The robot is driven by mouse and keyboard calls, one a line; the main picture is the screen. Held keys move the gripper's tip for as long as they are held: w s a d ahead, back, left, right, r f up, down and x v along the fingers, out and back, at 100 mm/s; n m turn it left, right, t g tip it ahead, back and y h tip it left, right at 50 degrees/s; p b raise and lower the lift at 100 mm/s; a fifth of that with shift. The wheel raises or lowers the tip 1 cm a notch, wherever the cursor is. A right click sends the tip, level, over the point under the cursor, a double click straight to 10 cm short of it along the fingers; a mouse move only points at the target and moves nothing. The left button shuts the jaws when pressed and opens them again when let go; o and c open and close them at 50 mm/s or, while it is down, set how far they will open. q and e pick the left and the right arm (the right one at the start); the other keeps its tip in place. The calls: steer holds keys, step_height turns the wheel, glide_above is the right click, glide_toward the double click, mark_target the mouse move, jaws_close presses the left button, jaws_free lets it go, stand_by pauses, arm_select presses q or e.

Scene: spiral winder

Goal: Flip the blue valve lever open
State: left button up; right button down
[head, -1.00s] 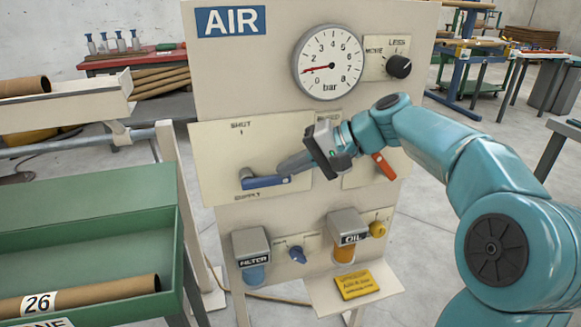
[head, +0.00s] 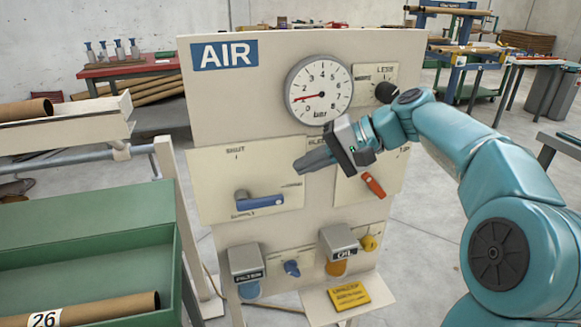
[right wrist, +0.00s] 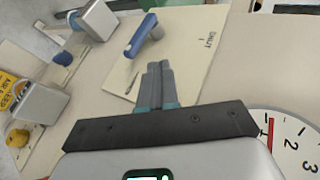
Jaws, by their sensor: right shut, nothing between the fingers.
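The blue valve lever (head: 259,202) is on a cream plate marked SHUT at its top. The handle lies roughly horizontal, pointing right from its grey pivot. In the right wrist view the blue lever (right wrist: 141,35) lies beyond my fingertips. My right gripper (head: 303,164) is shut and empty, up and to the right of the lever, with a visible gap between them. It also shows in the right wrist view (right wrist: 156,68), its grey fingers together. My left gripper is not in view.
The AIR panel (head: 222,90) carries a pressure gauge (head: 319,90), a black knob (head: 386,92) and an orange-red lever (head: 373,184) near my right wrist. Filter (head: 246,262) and oil (head: 339,243) units sit below. A green bin (head: 90,225) stands at left.

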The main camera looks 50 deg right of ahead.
steer(key=v, duration=0.4)
steer(key=shift+s+d+r+p, duration=0.1)
steer(key=shift+s+d+p, duration=0.1)
steer(key=shift+s+p, duration=0.15)
stand_by(0.3)
